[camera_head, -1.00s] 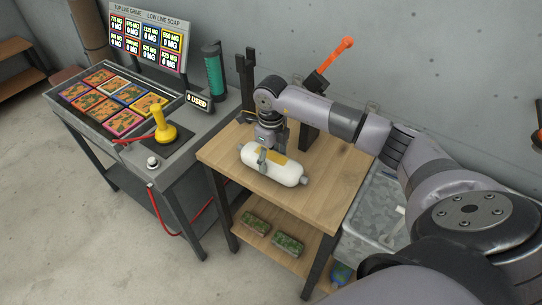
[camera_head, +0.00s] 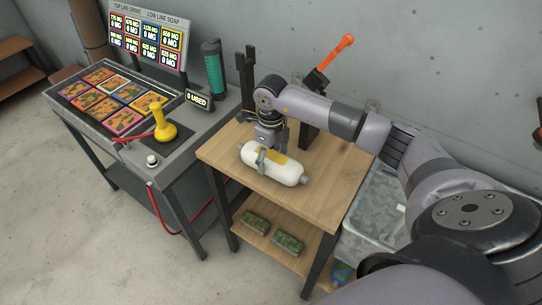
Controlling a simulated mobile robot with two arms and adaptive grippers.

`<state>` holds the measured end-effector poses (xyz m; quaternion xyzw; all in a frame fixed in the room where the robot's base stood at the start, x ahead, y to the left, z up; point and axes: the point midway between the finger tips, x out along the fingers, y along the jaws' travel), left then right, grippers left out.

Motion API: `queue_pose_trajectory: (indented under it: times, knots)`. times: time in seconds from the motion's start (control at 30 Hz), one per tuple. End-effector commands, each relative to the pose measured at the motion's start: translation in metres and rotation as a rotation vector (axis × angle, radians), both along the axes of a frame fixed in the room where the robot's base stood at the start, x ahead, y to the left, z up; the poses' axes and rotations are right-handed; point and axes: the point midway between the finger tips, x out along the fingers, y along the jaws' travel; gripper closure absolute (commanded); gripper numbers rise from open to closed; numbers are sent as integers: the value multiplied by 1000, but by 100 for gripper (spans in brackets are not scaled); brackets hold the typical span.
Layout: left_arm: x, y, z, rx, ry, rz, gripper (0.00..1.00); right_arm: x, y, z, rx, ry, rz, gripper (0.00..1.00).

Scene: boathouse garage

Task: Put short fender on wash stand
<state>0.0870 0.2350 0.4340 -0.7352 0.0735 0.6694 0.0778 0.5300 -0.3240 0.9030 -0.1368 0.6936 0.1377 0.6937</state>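The short fender, a white cylinder with a yellow patch and grey end fittings (camera_head: 290,176), lies on its side on the wooden top of a small stand (camera_head: 323,201). I cannot tell for sure whether this is the wash stand. My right gripper (camera_head: 264,153) points down over the fender's left half. One finger shows on the near side of the fender; the other is hidden behind it. I cannot tell whether the fingers press on it. My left gripper is not in view.
A grey console (camera_head: 177,153) with colored panels and a yellow joystick (camera_head: 163,126) stands close on the left. Behind the fender are a black holder with an orange-handled tool (camera_head: 335,57). Two green-topped blocks (camera_head: 287,243) lie on the lower shelf. The wooden top's front right is clear.

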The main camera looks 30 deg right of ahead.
Motion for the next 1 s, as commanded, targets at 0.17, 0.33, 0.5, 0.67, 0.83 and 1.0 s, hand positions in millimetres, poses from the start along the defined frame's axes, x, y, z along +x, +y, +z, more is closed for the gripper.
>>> queue_pose_trajectory:
  times: [0.17,0.33,0.5,0.67,0.83,1.0]
  knots:
    - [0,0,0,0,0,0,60,0,0,0,0,1,0,14]
    - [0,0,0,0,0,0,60,0,0,-1,0,1,0,14]
    - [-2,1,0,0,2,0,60,0,0,3,-1,2,0,14]
    - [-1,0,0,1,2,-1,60,1,-1,27,-2,-3,0,14]
    - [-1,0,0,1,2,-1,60,1,-1,65,-1,-4,0,14]
    - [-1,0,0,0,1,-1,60,1,-1,97,-1,-4,0,14]
